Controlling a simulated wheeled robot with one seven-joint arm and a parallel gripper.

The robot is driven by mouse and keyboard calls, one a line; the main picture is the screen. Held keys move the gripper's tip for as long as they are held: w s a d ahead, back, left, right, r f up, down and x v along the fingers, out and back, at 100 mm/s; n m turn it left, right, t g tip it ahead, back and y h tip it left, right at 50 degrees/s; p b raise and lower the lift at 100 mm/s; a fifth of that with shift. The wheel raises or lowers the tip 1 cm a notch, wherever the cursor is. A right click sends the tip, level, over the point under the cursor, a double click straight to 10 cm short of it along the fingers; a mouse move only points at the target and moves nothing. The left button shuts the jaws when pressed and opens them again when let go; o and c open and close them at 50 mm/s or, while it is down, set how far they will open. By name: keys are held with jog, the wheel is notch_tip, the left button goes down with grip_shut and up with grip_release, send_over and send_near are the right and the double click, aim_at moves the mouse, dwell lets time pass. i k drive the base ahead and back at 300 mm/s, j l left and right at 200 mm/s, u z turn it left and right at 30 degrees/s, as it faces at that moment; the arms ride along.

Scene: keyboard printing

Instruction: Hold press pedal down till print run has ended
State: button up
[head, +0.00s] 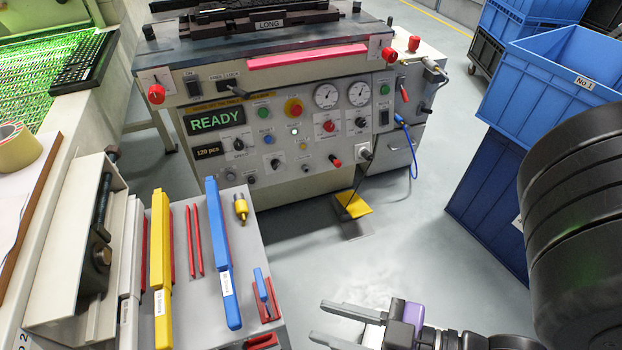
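The press (285,140) stands ahead with a panel of knobs, gauges and lamps. Its green display (213,121) reads READY, and a smaller display (208,151) reads 120 pcs. The press pedal (352,204) is a yellow plate on a dark base on the floor, below the right part of the press front. My gripper (325,322) is at the bottom of the view, nearer to me than the pedal and well apart from it. Its two grey fingers are spread, with nothing seen between them.
A tool cart (245,255) with yellow, blue and red tools stands at left, beside a bench (75,160). Blue crates (560,85) are stacked at right. A blue cable (411,150) hangs from the press's right side. The floor (410,235) between my gripper and the pedal looks clear.

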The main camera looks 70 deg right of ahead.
aim_at(356, 208)
jog(key=z, duration=1.15)
jog(key=k+z, duration=0.25)
jog(key=k+l+z, duration=0.1)
jog(key=z, duration=0.15)
jog(key=k, duration=0.05)
